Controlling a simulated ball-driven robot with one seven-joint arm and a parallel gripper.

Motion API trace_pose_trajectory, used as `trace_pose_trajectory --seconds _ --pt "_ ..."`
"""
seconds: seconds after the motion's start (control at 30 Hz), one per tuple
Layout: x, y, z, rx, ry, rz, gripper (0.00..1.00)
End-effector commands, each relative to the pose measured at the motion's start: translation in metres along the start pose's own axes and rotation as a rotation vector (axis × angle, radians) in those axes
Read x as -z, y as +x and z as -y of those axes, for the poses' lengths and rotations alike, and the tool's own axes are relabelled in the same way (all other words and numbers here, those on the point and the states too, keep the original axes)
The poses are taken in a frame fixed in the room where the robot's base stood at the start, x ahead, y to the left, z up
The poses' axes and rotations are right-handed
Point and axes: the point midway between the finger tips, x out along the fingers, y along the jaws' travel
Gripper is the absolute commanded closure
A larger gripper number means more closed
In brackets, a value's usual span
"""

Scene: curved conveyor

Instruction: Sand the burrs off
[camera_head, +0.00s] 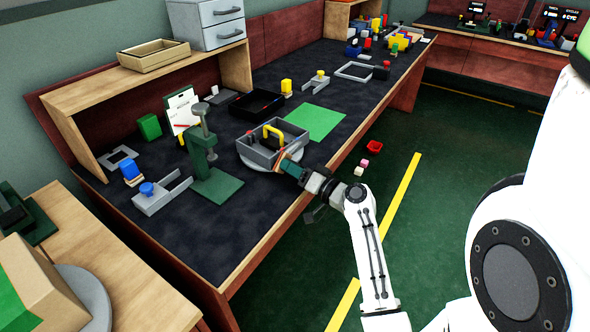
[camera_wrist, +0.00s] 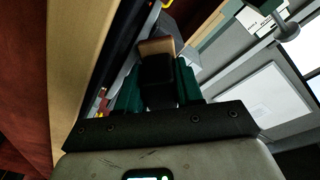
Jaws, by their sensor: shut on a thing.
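My gripper (camera_head: 285,166) reaches over the bench's front edge to the near right side of a grey open box (camera_head: 258,157). In the wrist view its green fingers (camera_wrist: 158,92) are shut on a dark block with a tan end (camera_wrist: 156,47), which looks like a sanding block. Whether the block touches the box wall cannot be told. Burrs are too small to make out.
A green stand press (camera_head: 203,160) stands just left of the box. A green mat (camera_head: 316,121) and a black tray (camera_head: 257,103) lie behind. Grey brackets (camera_head: 163,198) lie at the left.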

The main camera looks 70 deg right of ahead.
Motion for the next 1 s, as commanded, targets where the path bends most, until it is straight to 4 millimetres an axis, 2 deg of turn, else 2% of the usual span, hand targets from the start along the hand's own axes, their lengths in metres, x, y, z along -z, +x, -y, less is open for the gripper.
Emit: trace_pose_trajectory --seconds 0.27,0.7,1.0 --pt "0.001 0.003 -0.002 0.0 -0.001 -0.001 1.0" --pt "0.024 0.004 -0.025 0.001 -0.004 -0.005 1.0" --pt "0.029 0.006 -0.029 0.01 -0.001 0.003 1.0"
